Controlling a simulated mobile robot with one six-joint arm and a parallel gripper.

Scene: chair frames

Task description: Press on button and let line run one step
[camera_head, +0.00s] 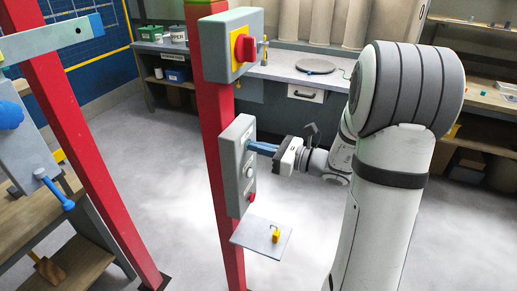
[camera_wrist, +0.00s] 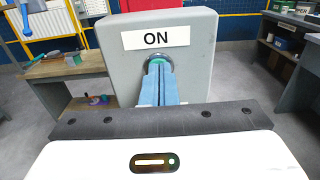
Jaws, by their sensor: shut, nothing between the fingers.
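The grey control box (camera_head: 236,165) is mounted on a red post in the head view. In the wrist view the same box (camera_wrist: 200,60) carries a white label (camera_wrist: 156,38) reading ON. Just below the label is a round button with a dark rim (camera_wrist: 147,58), showing a little green and mostly hidden by my fingertips. My gripper (camera_head: 254,146) is shut and empty, its blue fingers pointing at the upper part of the box. In the wrist view the fingertips (camera_wrist: 159,65) overlap the button; whether they touch or press it I cannot tell.
A red rotary switch on yellow (camera_head: 243,48) sits above the box. Lower on the box are a pale button (camera_head: 250,172) and a red one (camera_head: 252,196). A small plate (camera_head: 248,236) with a yellow padlock (camera_head: 276,237) is below. A workbench (camera_head: 290,72) stands behind.

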